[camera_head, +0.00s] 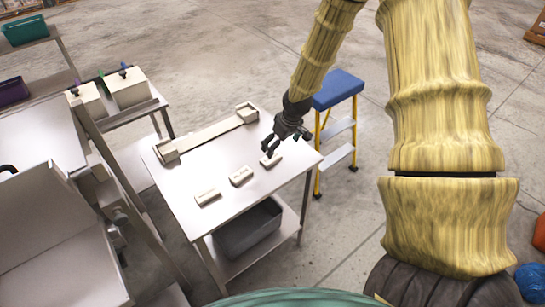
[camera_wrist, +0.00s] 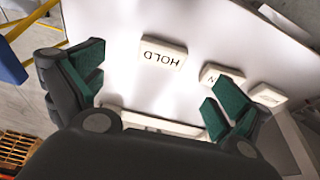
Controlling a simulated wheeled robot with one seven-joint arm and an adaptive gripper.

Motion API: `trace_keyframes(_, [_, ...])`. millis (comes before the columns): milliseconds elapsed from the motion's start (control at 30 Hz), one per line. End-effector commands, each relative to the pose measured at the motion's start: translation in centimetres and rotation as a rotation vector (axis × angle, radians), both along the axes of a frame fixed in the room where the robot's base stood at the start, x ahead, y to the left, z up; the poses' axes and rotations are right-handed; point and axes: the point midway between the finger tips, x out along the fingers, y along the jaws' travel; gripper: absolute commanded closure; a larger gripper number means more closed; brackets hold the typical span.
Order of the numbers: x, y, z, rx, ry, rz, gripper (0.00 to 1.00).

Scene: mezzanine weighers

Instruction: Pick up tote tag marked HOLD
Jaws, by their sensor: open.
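The HOLD tag (camera_wrist: 163,53) is a pale block with dark lettering, lying flat on the white table. It shows upside down in the wrist view, between and beyond my open fingers. In the head view the HOLD tag (camera_head: 271,161) is the block at the right end of a row of three, nearest the blue step stool. My gripper (camera_head: 269,149) is open and empty just above and behind it; its green-padded fingers show in the wrist view (camera_wrist: 160,76). Any gap in height between fingers and tag is hard to judge.
Two similar tags, a middle one (camera_head: 241,176) and a left one (camera_head: 207,196), lie beside it. A long pale holder (camera_head: 212,133) runs along the table's back. A grey bin (camera_head: 248,230) sits on the lower shelf. A blue-topped step stool (camera_head: 338,88) stands right of the table.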

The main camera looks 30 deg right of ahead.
Motion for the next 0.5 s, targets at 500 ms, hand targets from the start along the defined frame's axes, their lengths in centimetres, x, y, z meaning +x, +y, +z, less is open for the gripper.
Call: trace_keyframes(500, [1.6, 0.7, -3.8, -0.001, 0.002, 0.008, 0.00])
